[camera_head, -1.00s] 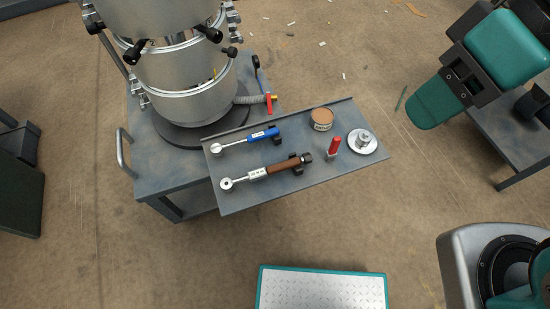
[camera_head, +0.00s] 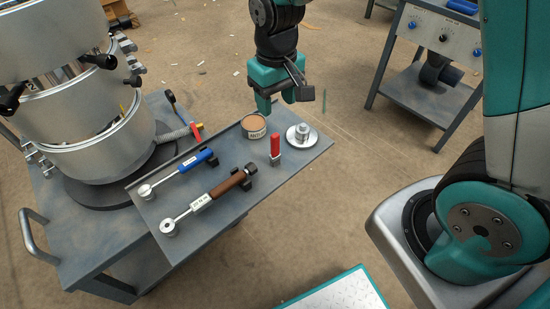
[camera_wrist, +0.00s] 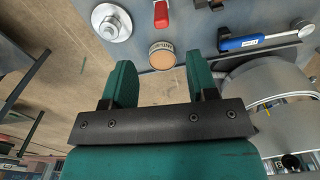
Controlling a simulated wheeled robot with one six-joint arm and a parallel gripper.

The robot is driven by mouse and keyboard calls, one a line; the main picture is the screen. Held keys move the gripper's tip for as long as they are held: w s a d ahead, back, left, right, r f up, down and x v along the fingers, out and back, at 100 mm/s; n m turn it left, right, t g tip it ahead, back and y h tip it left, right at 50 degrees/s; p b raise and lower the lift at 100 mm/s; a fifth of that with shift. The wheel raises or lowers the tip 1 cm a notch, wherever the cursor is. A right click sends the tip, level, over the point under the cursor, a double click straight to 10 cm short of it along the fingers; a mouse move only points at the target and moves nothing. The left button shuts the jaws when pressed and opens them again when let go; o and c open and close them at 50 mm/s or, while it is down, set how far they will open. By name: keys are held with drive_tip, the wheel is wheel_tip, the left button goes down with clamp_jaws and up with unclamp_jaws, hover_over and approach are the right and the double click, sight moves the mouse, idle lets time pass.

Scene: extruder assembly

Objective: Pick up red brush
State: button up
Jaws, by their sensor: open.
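The red brush (camera_head: 275,146) stands upright on the grey tray (camera_head: 311,154), with its red handle up. In the wrist view the brush (camera_wrist: 161,14) is cut by the top edge, beyond my fingertips. My gripper (camera_head: 284,102) hangs above the tray's far edge, behind the brush in the head view, fingers pointing down. In the wrist view my gripper (camera_wrist: 160,72) is open with nothing held between its fingers. The brush is apart from the fingers.
A round tin (camera_head: 254,128) and a metal disc with a knob (camera_head: 301,134) flank the brush. A blue-handled tool (camera_head: 190,166) and a brown-handled tool (camera_head: 212,200) lie to the left. A tall metal cylinder (camera_head: 95,150) stands on the cart at left.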

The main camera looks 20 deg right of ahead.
sight(275, 144)
wheel_tip(275, 144, down, 14)
drive_tip(key=shift+w+r+b, duration=0.1)
drive_tip(key=shift+r+b, duration=0.05)
drive_tip(key=shift+b, duration=0.5)
clamp_jaws()
